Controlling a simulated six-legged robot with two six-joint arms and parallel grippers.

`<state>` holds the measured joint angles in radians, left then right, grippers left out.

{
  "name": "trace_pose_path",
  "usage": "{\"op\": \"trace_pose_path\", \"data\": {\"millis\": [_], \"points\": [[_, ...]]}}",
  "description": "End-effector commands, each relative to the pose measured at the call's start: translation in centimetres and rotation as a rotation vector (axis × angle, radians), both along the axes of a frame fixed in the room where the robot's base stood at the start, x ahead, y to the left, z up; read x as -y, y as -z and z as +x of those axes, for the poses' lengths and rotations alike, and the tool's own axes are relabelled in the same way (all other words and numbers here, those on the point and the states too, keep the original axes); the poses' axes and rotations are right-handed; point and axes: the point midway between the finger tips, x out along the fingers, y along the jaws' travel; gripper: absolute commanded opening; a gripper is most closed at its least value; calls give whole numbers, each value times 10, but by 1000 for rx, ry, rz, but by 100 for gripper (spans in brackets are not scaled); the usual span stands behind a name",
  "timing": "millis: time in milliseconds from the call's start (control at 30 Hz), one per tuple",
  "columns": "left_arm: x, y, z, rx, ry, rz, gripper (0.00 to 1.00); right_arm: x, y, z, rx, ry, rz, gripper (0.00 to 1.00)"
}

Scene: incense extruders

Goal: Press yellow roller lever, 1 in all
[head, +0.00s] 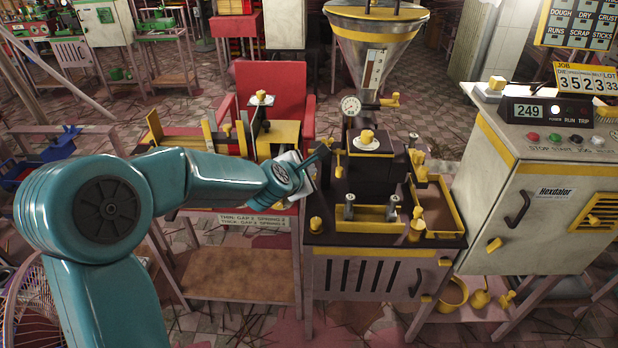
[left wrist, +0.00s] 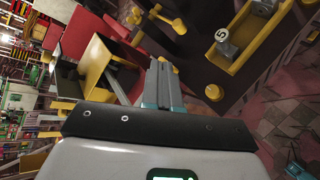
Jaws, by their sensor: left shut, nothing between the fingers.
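My left gripper (head: 322,152) is shut and empty, just left of the dark extruder body (head: 370,170). In the left wrist view its closed fingers (left wrist: 163,72) point toward the machine. A small yellow lever with a rounded end (head: 338,158) hangs on the extruder's left side, close to the fingertips. A similar yellow lever with rounded ends (left wrist: 168,19) lies ahead of the fingers in the left wrist view, with a visible gap. I cannot tell for certain that this is the roller lever, or see any roller. My right gripper is not in view.
A yellow tray with metal cylinders (head: 370,217) sits on the extruder bench front. A yellow-topped fixture (head: 276,135) and red chair (head: 270,82) stand left of the extruder. A hopper (head: 376,45) rises behind; a control cabinet (head: 555,180) stands right.

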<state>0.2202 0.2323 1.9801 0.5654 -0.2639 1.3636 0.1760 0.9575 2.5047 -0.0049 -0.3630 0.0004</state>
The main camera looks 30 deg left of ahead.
Motion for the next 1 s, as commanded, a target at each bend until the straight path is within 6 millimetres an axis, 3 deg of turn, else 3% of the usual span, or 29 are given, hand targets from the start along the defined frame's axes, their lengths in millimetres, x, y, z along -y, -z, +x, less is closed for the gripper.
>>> {"op": "trace_pose_path", "data": {"millis": [1000], "points": [[-1,9,2,-1,-1,0,0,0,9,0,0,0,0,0]]}}
